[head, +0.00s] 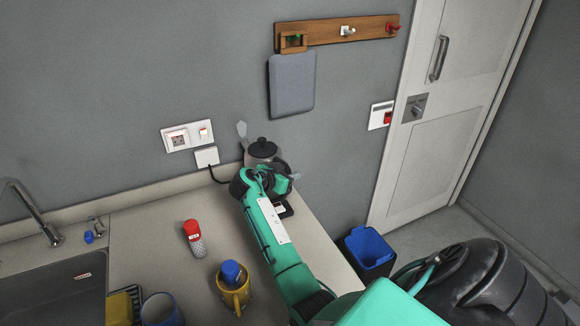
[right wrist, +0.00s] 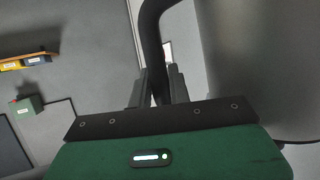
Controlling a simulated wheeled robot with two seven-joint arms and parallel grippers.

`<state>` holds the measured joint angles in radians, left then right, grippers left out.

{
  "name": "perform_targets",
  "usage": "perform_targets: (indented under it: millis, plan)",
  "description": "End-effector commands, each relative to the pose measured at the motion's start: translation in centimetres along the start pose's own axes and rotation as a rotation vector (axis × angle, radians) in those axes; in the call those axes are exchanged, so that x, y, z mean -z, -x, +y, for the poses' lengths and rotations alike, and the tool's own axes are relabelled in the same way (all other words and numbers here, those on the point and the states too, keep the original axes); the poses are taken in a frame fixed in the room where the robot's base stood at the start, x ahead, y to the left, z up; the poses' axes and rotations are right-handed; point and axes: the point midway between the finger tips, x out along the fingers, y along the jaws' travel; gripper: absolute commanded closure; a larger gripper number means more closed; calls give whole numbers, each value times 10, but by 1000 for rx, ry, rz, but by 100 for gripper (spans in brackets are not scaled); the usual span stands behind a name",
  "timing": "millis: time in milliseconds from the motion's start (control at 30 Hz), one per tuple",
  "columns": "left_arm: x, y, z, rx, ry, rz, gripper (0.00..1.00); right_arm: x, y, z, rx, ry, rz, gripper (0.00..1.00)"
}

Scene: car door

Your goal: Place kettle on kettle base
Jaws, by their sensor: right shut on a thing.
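The kettle (head: 262,149), metallic with a black lid, is at the back right of the counter near the wall, partly hidden by my right arm. My right gripper (head: 284,180) is beside it. In the right wrist view the kettle's grey body (right wrist: 245,60) fills the right side, and its dark curved handle (right wrist: 148,30) runs down between the fingers of my right gripper (right wrist: 158,88), which is shut on it. A flat black piece (head: 285,210) shows on the counter right of my arm; I cannot tell if it is the kettle base. Whether the kettle touches anything below is hidden. My left gripper is not in view.
The sink (head: 55,285) is at left. A blue bin (head: 368,248) stands on the floor beyond the counter's right edge.

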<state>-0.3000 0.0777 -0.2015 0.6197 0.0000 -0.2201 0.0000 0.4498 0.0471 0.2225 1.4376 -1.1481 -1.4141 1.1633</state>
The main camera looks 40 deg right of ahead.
Motion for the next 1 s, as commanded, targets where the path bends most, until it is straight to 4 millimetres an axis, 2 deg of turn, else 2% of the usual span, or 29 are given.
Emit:
perform_targets:
  millis: [333, 367, 467, 833, 1000]
  plan:
    - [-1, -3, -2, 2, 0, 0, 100, 0, 0, -1, 3, -7, 4, 100]
    - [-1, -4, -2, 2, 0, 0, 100, -3, -1, 0, 1, -1, 1, 79]
    - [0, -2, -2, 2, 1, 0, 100, -2, -1, 0, 0, 0, 1, 59]
    - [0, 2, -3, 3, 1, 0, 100, 2, 1, 0, 0, 0, 1, 59]
    - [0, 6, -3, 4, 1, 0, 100, 1, 28, -1, 4, 0, -2, 59]
